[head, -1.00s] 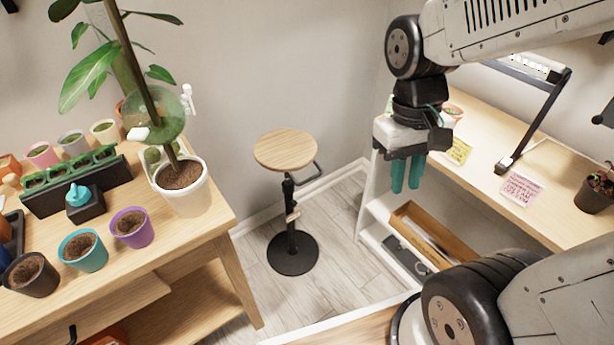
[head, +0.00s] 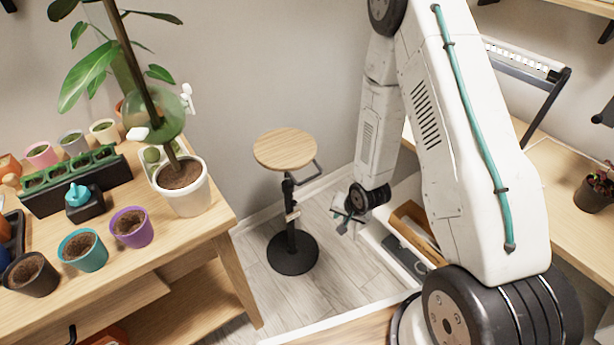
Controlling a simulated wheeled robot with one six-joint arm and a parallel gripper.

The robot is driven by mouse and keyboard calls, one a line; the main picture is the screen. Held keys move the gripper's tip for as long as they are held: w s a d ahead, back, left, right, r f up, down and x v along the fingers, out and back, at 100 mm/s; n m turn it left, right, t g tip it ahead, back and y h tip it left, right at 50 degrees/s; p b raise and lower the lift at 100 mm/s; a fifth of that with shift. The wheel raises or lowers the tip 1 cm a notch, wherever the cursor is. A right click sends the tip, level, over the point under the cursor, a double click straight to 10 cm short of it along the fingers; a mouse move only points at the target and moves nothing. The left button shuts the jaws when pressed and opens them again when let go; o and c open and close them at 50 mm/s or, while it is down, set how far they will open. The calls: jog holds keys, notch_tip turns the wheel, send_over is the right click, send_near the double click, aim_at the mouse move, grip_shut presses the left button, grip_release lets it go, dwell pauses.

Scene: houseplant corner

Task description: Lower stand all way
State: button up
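The stand (head: 285,149) has a round wooden top on a black post with a round black base (head: 292,254). It stands upright on the floor between the two benches, its top well above the base. A black handle loop sticks out under the top at its right.
A wooden bench (head: 225,222) at left carries several pots and a tall plant in a white pot (head: 184,195). At right, a desk (head: 562,190) has a lamp, and a wooden box (head: 415,222) sits on the low shelf. Bare floor surrounds the stand's base.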

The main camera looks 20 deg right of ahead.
notch_tip(320, 180, down, 3)
jog(key=w+a+m+t+y, duration=0.2)
jog(key=t, duration=0.1)
jog(key=m+t+y, duration=0.2)
jog(key=m+t, duration=0.3)
jog(key=t, duration=0.2)
send_near(311, 179)
jog(key=x, duration=1.2)
jog(key=shift+w+f, duration=0.15)
jog(key=shift+w, duration=0.1)
grip_shut()
